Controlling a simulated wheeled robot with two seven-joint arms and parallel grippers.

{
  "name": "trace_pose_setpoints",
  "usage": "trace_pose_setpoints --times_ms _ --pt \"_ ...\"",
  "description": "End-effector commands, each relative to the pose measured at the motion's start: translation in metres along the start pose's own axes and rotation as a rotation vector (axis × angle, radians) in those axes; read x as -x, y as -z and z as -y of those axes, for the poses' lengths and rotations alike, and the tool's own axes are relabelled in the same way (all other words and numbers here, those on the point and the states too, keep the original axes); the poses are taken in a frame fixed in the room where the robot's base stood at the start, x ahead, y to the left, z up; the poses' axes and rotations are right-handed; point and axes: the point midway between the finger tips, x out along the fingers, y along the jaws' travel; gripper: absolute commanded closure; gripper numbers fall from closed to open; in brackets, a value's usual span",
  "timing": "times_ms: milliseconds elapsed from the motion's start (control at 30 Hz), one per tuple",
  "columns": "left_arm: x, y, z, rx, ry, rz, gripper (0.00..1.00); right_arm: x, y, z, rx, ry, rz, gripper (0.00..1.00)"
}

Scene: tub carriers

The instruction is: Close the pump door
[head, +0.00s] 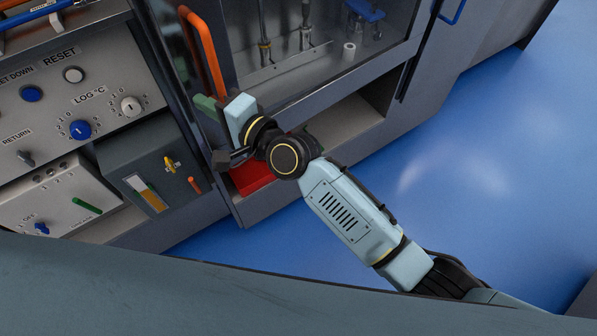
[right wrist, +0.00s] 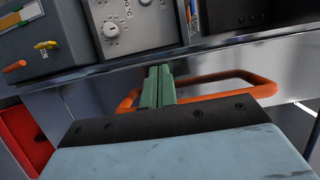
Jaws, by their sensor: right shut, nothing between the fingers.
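The pump door (head: 172,62) is a glass panel in a dark frame at the left of the cabinet opening. It stands open, seen at a steep angle in the head view. Its orange bar handle (head: 205,50) runs along it and shows as a loop in the right wrist view (right wrist: 215,76). My right gripper (head: 206,103) is shut and empty, with its green fingers at the lower end of the handle. In the right wrist view the fingers (right wrist: 158,72) overlap the loop; I cannot tell whether they touch it. My left gripper is not in view.
The cabinet interior holds metal rods and a blue fitting (head: 368,10). A red object (head: 250,178) sits in the lower bay beneath my wrist. A control panel (head: 75,90) with knobs lies left of the door. Blue floor (head: 470,150) is clear to the right.

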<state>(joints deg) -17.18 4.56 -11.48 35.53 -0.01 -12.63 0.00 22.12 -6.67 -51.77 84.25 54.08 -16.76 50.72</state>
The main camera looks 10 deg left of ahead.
Motion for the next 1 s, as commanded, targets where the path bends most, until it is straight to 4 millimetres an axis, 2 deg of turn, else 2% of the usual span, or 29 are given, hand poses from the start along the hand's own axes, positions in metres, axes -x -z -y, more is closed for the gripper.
trace_pose_setpoints --times_ms 467,567,700,1000 --pt "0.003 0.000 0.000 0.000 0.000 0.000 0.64 0.003 -0.001 0.001 -0.001 -0.001 0.001 1.00" --pt "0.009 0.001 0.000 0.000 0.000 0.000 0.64 0.013 -0.003 0.001 -0.002 -0.003 0.002 1.00" --pt "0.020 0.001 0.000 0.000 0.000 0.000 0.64 0.037 -0.009 0.002 -0.002 -0.003 0.005 1.00" --pt "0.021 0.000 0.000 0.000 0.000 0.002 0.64 0.094 -0.031 0.000 -0.003 -0.001 0.004 1.00"
